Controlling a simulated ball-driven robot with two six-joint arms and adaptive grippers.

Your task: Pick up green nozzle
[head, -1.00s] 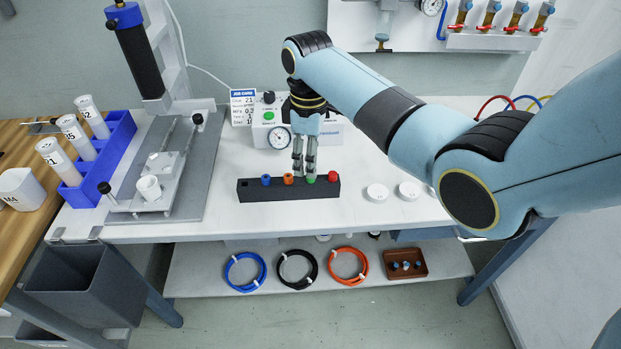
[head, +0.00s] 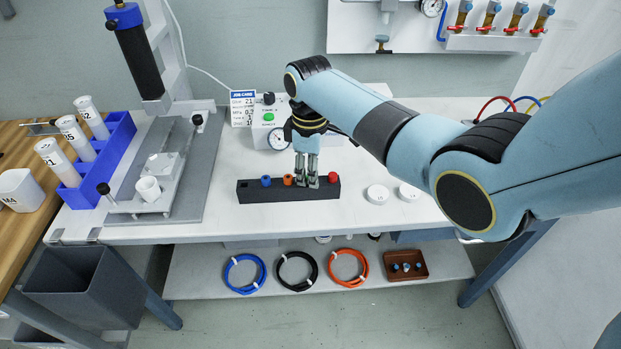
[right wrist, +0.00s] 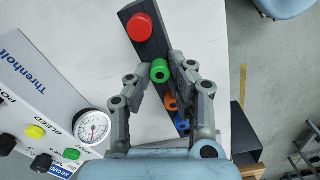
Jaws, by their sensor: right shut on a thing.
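The green nozzle (right wrist: 159,71) shows between the fingertips of my right gripper (right wrist: 163,75) in the right wrist view, at the black holder block (right wrist: 150,45). In the head view my right gripper (head: 307,182) points down at the block (head: 262,193), and its fingers mostly hide the green nozzle. The fingers are shut on the nozzle, which still sits at the block. A blue nozzle (head: 266,181) and an orange nozzle (head: 288,180) stand to its left, and a red nozzle (head: 333,177) to its right. My left gripper is out of view.
A control box with a gauge (head: 279,138) stands behind the gripper. White round caps (head: 377,194) lie right of the block. A grey fixture plate (head: 205,175) and blue tube rack (head: 112,160) are at left. The bench front is clear.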

